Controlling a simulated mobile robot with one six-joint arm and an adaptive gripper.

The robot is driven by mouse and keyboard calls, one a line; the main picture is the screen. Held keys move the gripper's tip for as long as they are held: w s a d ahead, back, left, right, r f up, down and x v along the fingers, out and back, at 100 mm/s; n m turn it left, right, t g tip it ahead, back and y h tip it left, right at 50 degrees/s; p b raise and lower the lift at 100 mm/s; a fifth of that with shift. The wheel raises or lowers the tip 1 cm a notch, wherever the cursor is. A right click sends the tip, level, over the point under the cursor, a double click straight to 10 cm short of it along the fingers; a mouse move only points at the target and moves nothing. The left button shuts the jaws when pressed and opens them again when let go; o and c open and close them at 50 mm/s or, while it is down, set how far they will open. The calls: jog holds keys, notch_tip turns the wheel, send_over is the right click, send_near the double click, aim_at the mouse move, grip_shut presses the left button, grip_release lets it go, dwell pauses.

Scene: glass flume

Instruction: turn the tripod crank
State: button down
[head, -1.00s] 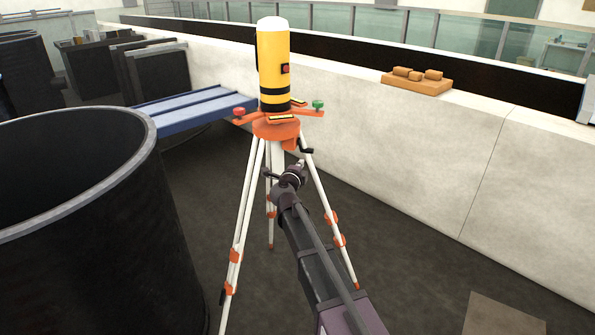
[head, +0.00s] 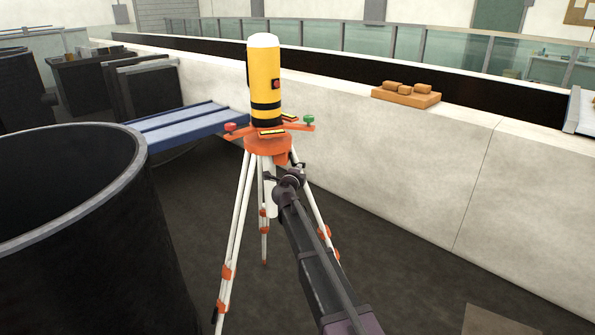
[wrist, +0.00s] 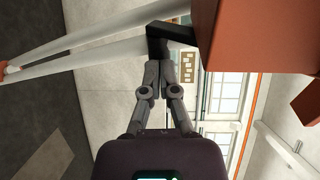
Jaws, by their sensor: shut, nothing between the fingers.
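The tripod's orange head (head: 268,145) stands on white legs with orange clamps and carries a yellow and black instrument (head: 265,85) with a white top. In the wrist view the black crank (wrist: 170,33) juts from the orange housing (wrist: 258,35). My gripper (wrist: 158,67) is shut and empty, its fingertips right at the crank's end; whether they touch it I cannot tell.
A large black open tank (head: 75,230) stands close on the left. A blue beam (head: 190,125) lies behind the tripod. A pale wall (head: 400,165) runs behind and to the right, with a tan block tray (head: 405,98) on top.

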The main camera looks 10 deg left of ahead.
jog(key=shift+w, duration=0.35)
jog(key=shift+s, duration=0.15)
jog(key=s+a, duration=0.2)
jog(key=s, duration=1.1)
jog(key=shift+s+f+b, duration=0.3)
jog(key=shift+d, duration=0.1)
